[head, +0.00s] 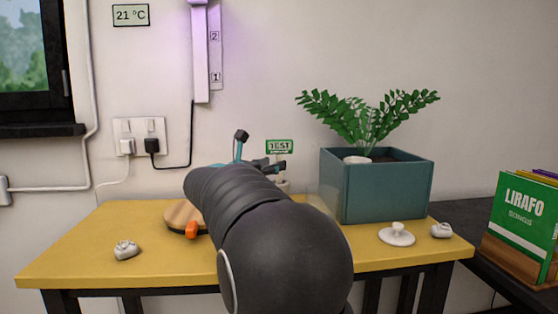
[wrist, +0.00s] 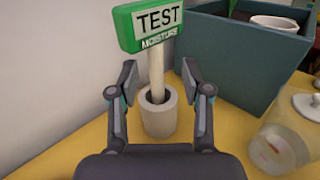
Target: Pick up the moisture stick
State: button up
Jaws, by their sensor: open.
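The moisture stick (wrist: 157,72) stands upright in a small pale holder (wrist: 159,118) on the yellow table. It has a green head marked TEST MOISTURE and a pale shaft. In the head view its green head (head: 279,146) shows behind my arm, which hides most of the rest. My gripper (wrist: 160,78) is open, with one finger on each side of the shaft, below the green head. I see a gap between each finger and the shaft. In the head view, my gripper (head: 262,150) shows only in part beyond my arm.
A teal planter box (wrist: 240,60) with a leafy plant (head: 368,115) stands to the right. A clear jar (wrist: 280,145) is near the front right in the wrist view. A white lid (head: 397,236) and a round wooden item (head: 181,214) lie on the yellow table (head: 75,248).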

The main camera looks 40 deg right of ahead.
jog(key=x, duration=0.4)
jog(key=shift+w+d+f, duration=0.15)
jog(key=shift+w+d, duration=0.05)
jog(key=shift+w, duration=0.1)
grip_shut()
notch_tip(320, 180, up, 13)
jog(key=p, duration=0.2)
jog(key=shift+f+p, duration=0.15)
jog(key=shift+p, duration=0.2)
jog(key=shift+r, duration=2.9)
jog(key=shift+a, duration=0.1)
